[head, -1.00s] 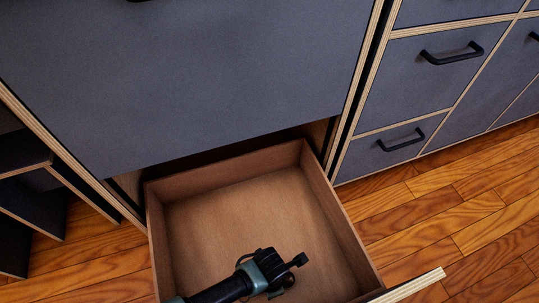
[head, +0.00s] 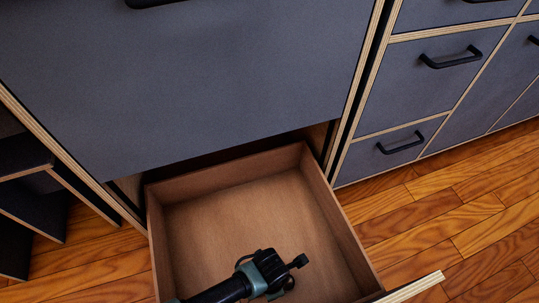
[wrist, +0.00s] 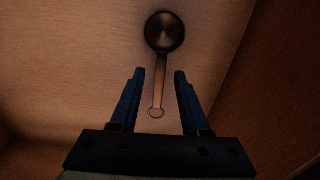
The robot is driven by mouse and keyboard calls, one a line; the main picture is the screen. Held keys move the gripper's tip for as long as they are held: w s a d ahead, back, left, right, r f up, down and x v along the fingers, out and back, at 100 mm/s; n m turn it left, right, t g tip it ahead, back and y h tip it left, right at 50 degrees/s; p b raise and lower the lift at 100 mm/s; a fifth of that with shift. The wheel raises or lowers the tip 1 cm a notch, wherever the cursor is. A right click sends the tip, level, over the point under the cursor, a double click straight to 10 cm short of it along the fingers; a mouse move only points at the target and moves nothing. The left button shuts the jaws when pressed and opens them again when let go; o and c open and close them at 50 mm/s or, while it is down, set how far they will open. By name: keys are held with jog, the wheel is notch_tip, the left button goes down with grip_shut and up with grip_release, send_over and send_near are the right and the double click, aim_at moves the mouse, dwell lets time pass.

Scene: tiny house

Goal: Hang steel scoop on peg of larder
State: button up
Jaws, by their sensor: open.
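The steel scoop (wrist: 163,36) lies on the drawer floor in the wrist view, its round bowl away from me and its thin handle running towards me. The handle, with a ring at its end, shows between the two fingers. My gripper (wrist: 159,72) is open, with a finger on each side of the handle and no contact visible. In the head view my gripper (head: 298,262) is inside the open drawer (head: 240,172), and the scoop is hidden there. No peg of the larder can be made out.
A large grey cabinet front (head: 190,70) overhangs the drawer's back. Closed drawers with black handles (head: 400,142) stand to the right. Wooden floor (head: 440,220) is clear on the right.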

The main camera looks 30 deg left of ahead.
notch_tip(320, 180, up, 11)
jog(key=p, duration=0.7)
jog(key=shift+a+r, duration=0.2)
jog(key=shift+a, duration=0.15)
